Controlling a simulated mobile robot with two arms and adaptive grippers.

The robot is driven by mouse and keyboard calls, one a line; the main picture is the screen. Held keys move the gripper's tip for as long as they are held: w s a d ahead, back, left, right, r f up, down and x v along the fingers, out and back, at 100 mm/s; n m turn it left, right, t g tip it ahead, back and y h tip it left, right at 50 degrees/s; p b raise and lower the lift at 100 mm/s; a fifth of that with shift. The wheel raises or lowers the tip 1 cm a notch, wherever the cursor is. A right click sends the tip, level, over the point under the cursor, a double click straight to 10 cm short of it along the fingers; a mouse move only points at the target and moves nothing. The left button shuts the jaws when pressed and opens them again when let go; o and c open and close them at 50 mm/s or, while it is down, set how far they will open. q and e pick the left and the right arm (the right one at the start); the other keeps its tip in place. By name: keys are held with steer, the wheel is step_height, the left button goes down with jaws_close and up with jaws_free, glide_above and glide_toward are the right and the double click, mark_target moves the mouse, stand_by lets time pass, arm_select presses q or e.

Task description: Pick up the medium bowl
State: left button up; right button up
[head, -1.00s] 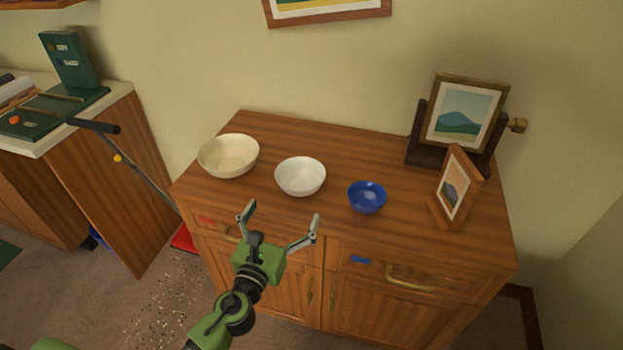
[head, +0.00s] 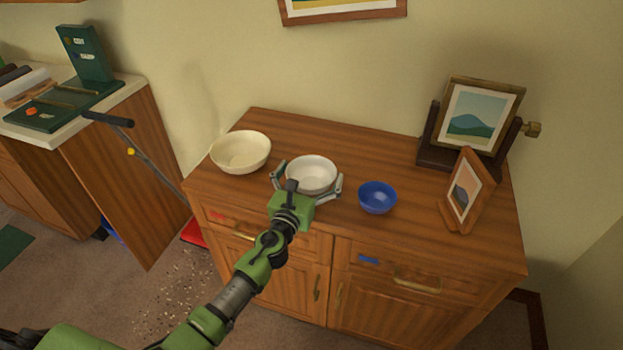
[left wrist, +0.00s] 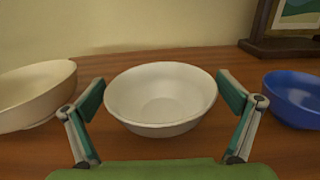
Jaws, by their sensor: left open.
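Three bowls stand in a row on the wooden cabinet. The medium bowl is the white one (head: 311,172) in the middle; it also shows in the left wrist view (left wrist: 161,97), upright and empty. My left gripper (head: 308,182) is open, with one finger on each side of the white bowl's near part. In the left wrist view the fingers (left wrist: 160,108) flank the bowl, with small gaps visible at both sides. The larger cream bowl (head: 241,153) stands to the left and the smaller blue bowl (head: 377,198) to the right. My right gripper is not in view.
The wooden cabinet (head: 340,137) has free top behind the bowls. Two picture frames, one upright (head: 474,116) and one smaller (head: 466,191), stand at its right. A counter with a green device (head: 84,56) is at the left. The wall is behind.

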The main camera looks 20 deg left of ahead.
arm_select(q)
steer(key=shift+w, duration=0.2)
steer(key=shift+s, duration=0.1)
steer(key=c, duration=1)
steer(key=shift+o, duration=0.2)
steer(key=shift+r, duration=0.1)
